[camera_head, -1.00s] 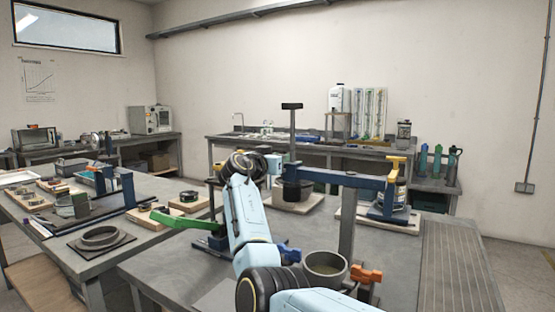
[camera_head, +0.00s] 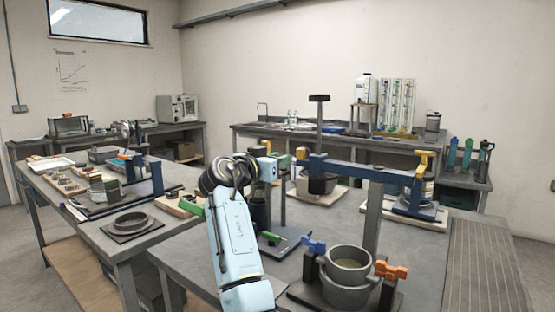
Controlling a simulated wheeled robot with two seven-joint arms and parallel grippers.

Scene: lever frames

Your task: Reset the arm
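A lever frame stands on the front table. Its dark blue beam (camera_head: 350,170) runs across from a yellow end piece to a taller yellow clamp (camera_head: 424,162), carried by a grey post (camera_head: 372,222).
A grey cup (camera_head: 348,268) stands between a blue knob (camera_head: 313,246) and an orange knob (camera_head: 391,271) at the front. The left table (camera_head: 75,205) holds a ring and several small parts. The ribbed right end is clear.

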